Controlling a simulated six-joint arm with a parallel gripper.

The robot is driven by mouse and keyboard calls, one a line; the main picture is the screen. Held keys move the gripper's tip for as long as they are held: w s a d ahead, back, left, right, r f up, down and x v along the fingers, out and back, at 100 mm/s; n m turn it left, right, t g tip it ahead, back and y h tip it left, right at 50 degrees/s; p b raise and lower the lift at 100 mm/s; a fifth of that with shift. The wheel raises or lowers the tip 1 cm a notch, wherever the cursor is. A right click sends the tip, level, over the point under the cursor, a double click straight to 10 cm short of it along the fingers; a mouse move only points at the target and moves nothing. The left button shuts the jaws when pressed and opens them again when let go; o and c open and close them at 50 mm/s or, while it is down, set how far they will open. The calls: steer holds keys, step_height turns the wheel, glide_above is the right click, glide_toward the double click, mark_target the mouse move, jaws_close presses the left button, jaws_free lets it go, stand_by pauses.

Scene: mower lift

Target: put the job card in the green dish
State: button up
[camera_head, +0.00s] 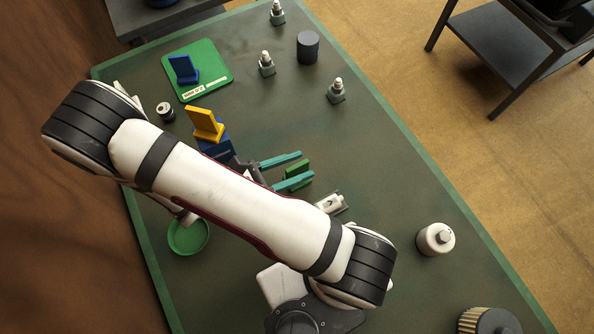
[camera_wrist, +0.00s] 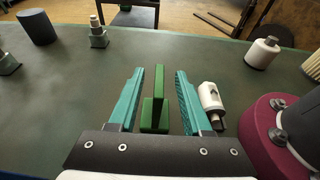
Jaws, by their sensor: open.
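The green dish (camera_head: 188,236) is a small round dish on the left side of the bench, partly covered by my arm. My gripper (camera_head: 306,165) is open, with its teal fingers on either side of a green piece (camera_head: 297,169). In the wrist view this green piece (camera_wrist: 156,113) is an upright plate on a block base, between the fingers with gaps on both sides. A blue upright piece (camera_head: 183,70) stands on a green mat, and a yellow one (camera_head: 204,125) stands by a blue block (camera_head: 219,149). I cannot tell which thing is the job card.
The green mat (camera_head: 212,80) carries a small label. A white and metal part (camera_wrist: 211,104) lies close to the right finger. A dark cylinder (camera_head: 308,47), several small fittings, a white canister (camera_head: 436,239) and a ribbed filter (camera_head: 487,321) stand around.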

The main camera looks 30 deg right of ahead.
mark_target(308, 162)
steer(key=x, duration=0.3)
steer(key=shift+d, duration=0.3)
jaws_close()
steer(key=shift+r, duration=0.1)
stand_by(1.0)
